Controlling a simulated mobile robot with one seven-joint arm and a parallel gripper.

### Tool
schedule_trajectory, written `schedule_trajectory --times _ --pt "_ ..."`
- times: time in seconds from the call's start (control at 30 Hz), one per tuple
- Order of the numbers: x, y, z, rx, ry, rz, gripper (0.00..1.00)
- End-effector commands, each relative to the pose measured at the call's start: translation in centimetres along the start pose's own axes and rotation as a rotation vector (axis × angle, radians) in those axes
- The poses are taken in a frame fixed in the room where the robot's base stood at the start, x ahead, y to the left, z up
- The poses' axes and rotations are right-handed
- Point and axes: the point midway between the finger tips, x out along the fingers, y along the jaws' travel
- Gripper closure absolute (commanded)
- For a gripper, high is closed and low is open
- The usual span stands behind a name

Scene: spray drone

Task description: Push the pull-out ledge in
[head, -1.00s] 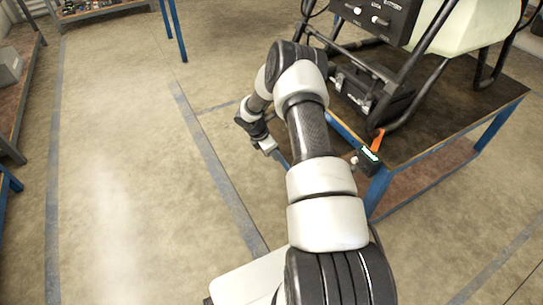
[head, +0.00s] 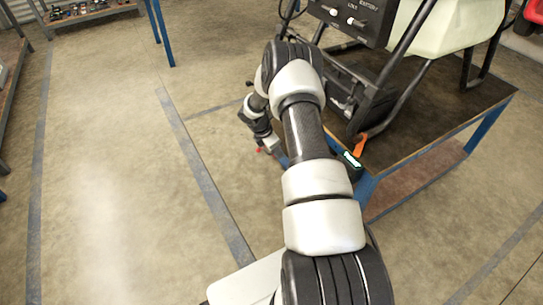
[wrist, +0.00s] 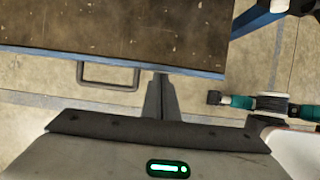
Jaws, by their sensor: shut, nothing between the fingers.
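In the wrist view, a brown, scuffed board with a blue front edge (wrist: 110,32) spans the upper left; it looks like the pull-out ledge. A grey U-shaped handle (wrist: 108,86) sticks out from its front edge. My gripper (wrist: 160,76) is shut and empty, its tips at the blue edge, right of the handle. I cannot tell whether they touch it. My arm hides most of the ledge there.
A black-framed machine with a pale tank (head: 425,25) and a control box (head: 350,18) stands on the workbench. The floor to the left is open.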

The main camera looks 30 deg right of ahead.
Motion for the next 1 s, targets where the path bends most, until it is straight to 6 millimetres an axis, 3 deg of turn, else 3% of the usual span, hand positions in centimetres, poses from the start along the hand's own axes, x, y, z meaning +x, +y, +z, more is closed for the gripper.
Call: schedule_trajectory --times 0.3,0.5,0.7,1.0 --pt "3.2 -0.1 7.3 0.007 -0.005 -0.002 1.0" --pt "4.4 -0.1 10.5 0.005 -0.004 -0.001 1.0" --pt "4.8 -0.2 11.9 0.003 -0.003 -0.003 1.0" --pt "4.8 -0.1 12.2 0.0 -0.003 -0.002 1.0"
